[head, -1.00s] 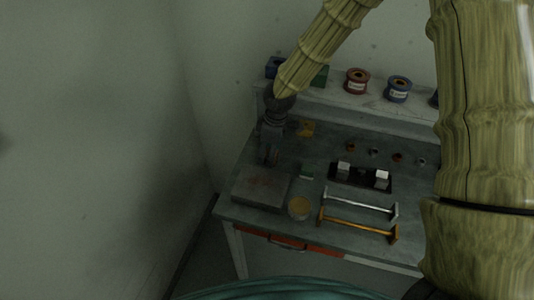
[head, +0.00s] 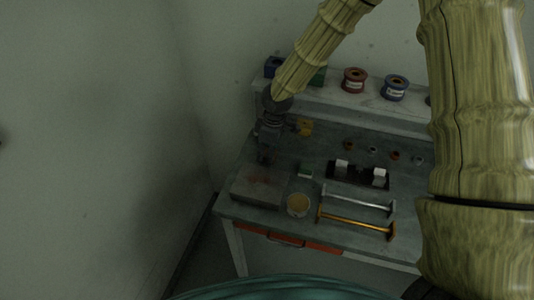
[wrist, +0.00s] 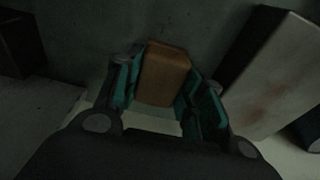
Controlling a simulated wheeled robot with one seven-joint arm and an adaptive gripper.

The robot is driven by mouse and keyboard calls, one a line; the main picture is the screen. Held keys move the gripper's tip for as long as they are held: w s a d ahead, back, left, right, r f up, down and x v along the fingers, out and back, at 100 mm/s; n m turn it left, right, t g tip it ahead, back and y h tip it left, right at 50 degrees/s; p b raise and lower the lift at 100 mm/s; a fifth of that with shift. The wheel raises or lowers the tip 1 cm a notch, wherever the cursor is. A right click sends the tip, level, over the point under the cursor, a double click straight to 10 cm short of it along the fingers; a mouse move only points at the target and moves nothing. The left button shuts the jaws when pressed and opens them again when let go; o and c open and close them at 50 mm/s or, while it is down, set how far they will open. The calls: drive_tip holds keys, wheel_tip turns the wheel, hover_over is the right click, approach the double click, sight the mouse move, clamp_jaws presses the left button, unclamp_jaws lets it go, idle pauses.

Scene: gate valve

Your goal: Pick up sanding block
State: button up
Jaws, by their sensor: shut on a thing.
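The sanding block (wrist: 165,76) is a brown-orange block, seen in the wrist view between the teal fingers of my gripper (wrist: 166,90). The fingers are shut on it from both sides, and its far end sticks out past them. In the head view my gripper (head: 265,156) is at the back left of the workbench (head: 335,175), just behind a grey slab with a reddish stain (head: 260,187). The block cannot be made out in the head view. Whether it touches the bench top is not clear.
Silver (head: 358,202) and orange (head: 355,227) bars lie in front. A back shelf (head: 375,103) holds spools. A wall is close on the left.

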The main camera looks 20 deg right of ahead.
drive_tip(key=shift+w+r, duration=0.1)
drive_tip(key=shift+r, duration=0.1)
drive_tip(key=shift+r+b, duration=1.3)
drive_tip(key=shift+r, duration=3.4)
drive_tip(key=o, duration=0.5)
drive_tip(key=shift+c, duration=1.4)
